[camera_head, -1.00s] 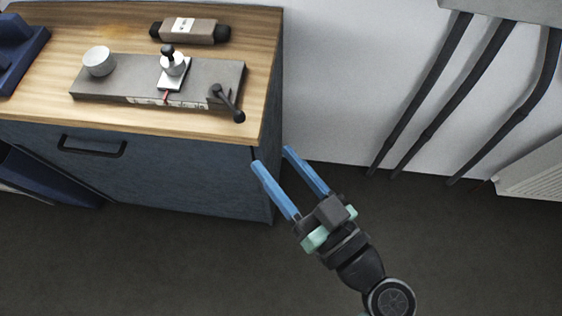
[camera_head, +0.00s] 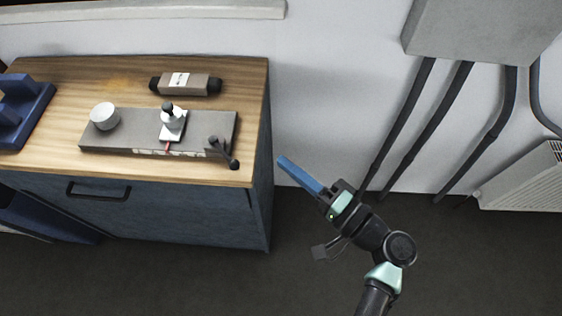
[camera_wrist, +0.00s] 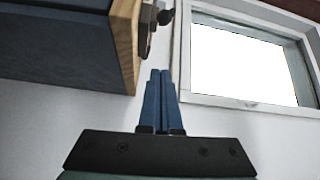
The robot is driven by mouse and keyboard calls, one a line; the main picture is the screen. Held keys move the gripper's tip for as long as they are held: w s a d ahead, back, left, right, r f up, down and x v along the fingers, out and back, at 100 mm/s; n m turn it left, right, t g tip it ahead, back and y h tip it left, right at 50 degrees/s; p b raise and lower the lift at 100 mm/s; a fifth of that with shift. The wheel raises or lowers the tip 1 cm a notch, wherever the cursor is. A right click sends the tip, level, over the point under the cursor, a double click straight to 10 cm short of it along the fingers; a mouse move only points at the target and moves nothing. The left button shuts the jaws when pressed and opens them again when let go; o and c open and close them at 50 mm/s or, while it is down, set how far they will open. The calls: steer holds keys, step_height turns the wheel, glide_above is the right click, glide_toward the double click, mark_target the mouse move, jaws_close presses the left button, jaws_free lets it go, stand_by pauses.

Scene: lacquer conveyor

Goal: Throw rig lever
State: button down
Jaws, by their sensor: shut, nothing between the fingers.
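The rig is a flat grey plate (camera_head: 204,143) on the wooden cabinet top, near its front right corner. Its lever is a dark rod with a round black knob (camera_head: 235,164), at the plate's right end, leaning toward the front edge. My gripper (camera_head: 281,159) is to the right of the cabinet, clear of the lever, with its blue fingers pointing up and left. In the wrist view my gripper (camera_wrist: 160,72) shows its two blue fingers together and empty. A dark knob (camera_wrist: 165,16) shows past the wooden edge there, probably the lever's.
The plate carries a white cup-like cylinder (camera_head: 104,116) and a white block with a black-knobbed post (camera_head: 172,122). A brown box with black ends (camera_head: 185,84) lies behind. A blue stand (camera_head: 22,110) is at left. Dark pipes (camera_head: 445,120) and a radiator (camera_head: 525,180) line the wall at right.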

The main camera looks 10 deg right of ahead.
mark_target(224, 153)
steer(key=w+a, duration=0.1)
steer(key=a, duration=0.1)
steer(key=w+a+p, duration=0.1)
steer(key=w+a, duration=0.2)
steer(key=a, duration=0.1)
steer(key=shift+w+a+p, duration=0.15)
steer(key=shift+p, duration=0.2)
steer(key=shift+s+a+f, duration=0.1)
steer(key=shift+s+a, duration=0.25)
steer(key=shift+s, duration=0.1)
